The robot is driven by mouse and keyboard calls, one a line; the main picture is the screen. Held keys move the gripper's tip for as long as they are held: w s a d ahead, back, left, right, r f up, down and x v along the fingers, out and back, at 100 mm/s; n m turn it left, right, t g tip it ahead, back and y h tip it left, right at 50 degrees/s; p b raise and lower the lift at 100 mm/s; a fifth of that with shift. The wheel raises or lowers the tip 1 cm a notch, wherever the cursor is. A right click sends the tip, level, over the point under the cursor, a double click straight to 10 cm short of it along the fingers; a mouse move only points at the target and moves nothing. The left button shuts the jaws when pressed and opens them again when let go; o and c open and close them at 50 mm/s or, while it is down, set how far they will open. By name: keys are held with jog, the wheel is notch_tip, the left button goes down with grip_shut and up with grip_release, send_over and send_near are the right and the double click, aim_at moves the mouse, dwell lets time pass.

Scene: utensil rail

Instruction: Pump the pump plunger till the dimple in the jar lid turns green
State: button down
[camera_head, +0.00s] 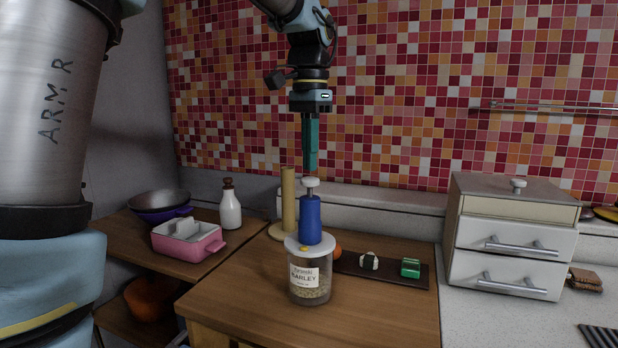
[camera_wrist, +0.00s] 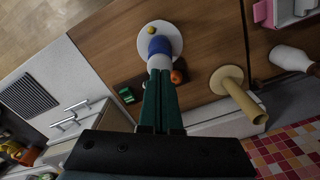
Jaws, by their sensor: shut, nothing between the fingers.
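The jar (camera_head: 309,285) with a barley label stands on the wooden counter. Its white lid (camera_head: 325,246) carries an upright blue pump (camera_head: 310,220) with a white plunger knob (camera_head: 310,183) on top. The dimple (camera_head: 303,249) in the lid looks yellow; it also shows yellow in the wrist view (camera_wrist: 152,30). My gripper (camera_head: 311,170) is shut and empty, pointing down just above the knob. I cannot tell whether the fingertips touch it. In the wrist view the fingers (camera_wrist: 160,80) hide part of the knob, and the blue pump (camera_wrist: 158,46) shows beyond them.
A tan upright roll on a stand (camera_head: 288,200) is close behind-left of the jar. An orange ball (camera_head: 337,251) and a dark tray (camera_head: 395,274) with small white and green items lie to the right. A pink container (camera_head: 187,240) and white bottle (camera_head: 230,207) stand left; drawers (camera_head: 508,240) stand right.

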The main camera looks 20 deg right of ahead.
aim_at(310, 177)
jog(key=shift+f+b, duration=0.85)
jog(key=shift+f, duration=0.85)
jog(key=shift+r, duration=0.1)
jog(key=shift+r+p, duration=1.5)
jog(key=shift+p, duration=0.25)
jog(key=shift+f, duration=0.15)
